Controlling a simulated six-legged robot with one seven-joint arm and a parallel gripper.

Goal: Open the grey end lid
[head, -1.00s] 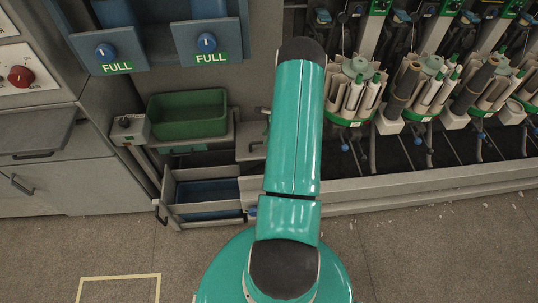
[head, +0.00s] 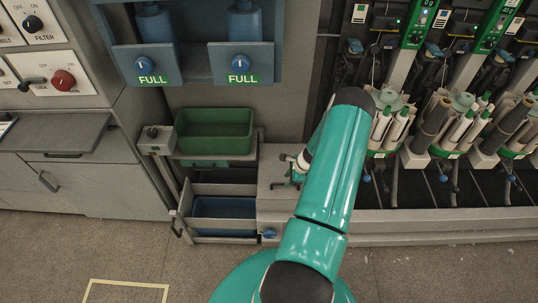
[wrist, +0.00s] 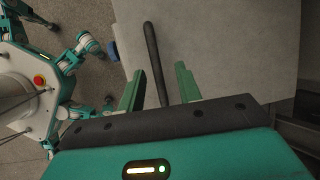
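The grey end lid (wrist: 235,45) fills much of the wrist view as a plain pale panel. Its black bar handle (wrist: 153,60) runs lengthwise between the fingers of my gripper (wrist: 160,69). The two green fingers are apart, one on each side of the bar, with a gap visible on both sides. I cannot tell how deep the bar sits between them. In the head view my gripper (head: 290,174) is at the low grey part of the machine, right of the green bin; my arm hides part of this area. The lid looks shut.
A green bin (head: 214,130) sits above an open drawer with a blue inside (head: 224,208), left of my gripper. Spindles with cones (head: 460,125) line the right. Blue knobs (head: 240,63) marked FULL are above. Floor in front is clear.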

